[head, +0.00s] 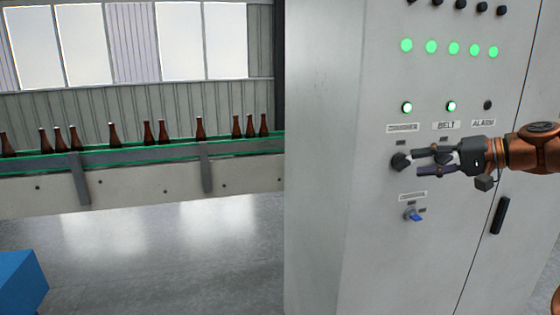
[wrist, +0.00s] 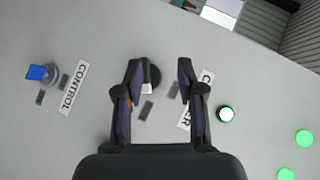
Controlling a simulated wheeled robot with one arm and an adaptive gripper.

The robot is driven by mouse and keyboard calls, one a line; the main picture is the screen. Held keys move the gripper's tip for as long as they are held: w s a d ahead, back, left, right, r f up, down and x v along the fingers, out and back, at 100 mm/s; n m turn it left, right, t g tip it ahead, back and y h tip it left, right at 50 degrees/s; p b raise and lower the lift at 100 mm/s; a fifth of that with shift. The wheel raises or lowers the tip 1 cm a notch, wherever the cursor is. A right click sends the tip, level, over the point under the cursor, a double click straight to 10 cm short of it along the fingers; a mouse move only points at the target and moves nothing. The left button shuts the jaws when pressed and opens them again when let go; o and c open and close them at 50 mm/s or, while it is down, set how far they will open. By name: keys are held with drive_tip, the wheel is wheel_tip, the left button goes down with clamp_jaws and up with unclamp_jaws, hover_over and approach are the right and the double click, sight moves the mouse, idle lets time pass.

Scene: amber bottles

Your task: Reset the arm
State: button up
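My arm reaches in from the right in the head view, in front of a grey control cabinet (head: 345,130). My gripper (head: 419,162) is open, with its fingers pointing left. Its tips are just right of the black knob (head: 401,162) below the crusher label. In the wrist view the open fingertips (wrist: 160,66) are spread, with that knob (wrist: 154,76) between them, closer to the left finger. Whether a finger touches the knob, I cannot tell. A second dark knob under the belt label (head: 446,126) is partly hidden by my gripper.
A blue switch (head: 414,216) sits lower on the cabinet, by the control label (wrist: 73,88). Green lamps (head: 431,47) glow above, and the alarm lamp (head: 487,105) is dark. A black door handle (head: 500,215) is below my arm. Amber bottles (head: 114,135) stand on a conveyor (head: 130,190) at left.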

drive_tip(key=s+a+f+n+g, duration=0.1)
drive_tip(key=s+a+f+g, duration=0.15)
drive_tip(key=a, duration=0.45)
drive_tip(key=s+a+f+n+g, duration=0.15)
drive_tip(key=s+a, duration=0.25)
drive_tip(key=a, duration=0.4)
drive_tip(key=s+a+f+g+h, duration=0.3)
drive_tip(key=s+a+f+h, duration=0.1)
drive_tip(key=s+a+f, duration=0.4)
drive_tip(key=s+d+f+g+h, duration=0.1)
drive_tip(key=s+d+f+h, duration=0.1)
drive_tip(key=s+f, duration=0.3)
drive_tip(key=s+d+f+g+h, duration=0.1)
drive_tip(key=s+d+f+h, duration=0.1)
drive_tip(key=s+f, duration=0.4)
drive_tip(key=s+d+f+n+g+h, duration=0.1)
drive_tip(key=s+d+f+h, duration=0.2)
drive_tip(key=s, duration=1.1)
wheel_tip(320, 180, down, 3)
drive_tip(key=shift+r, duration=0.15)
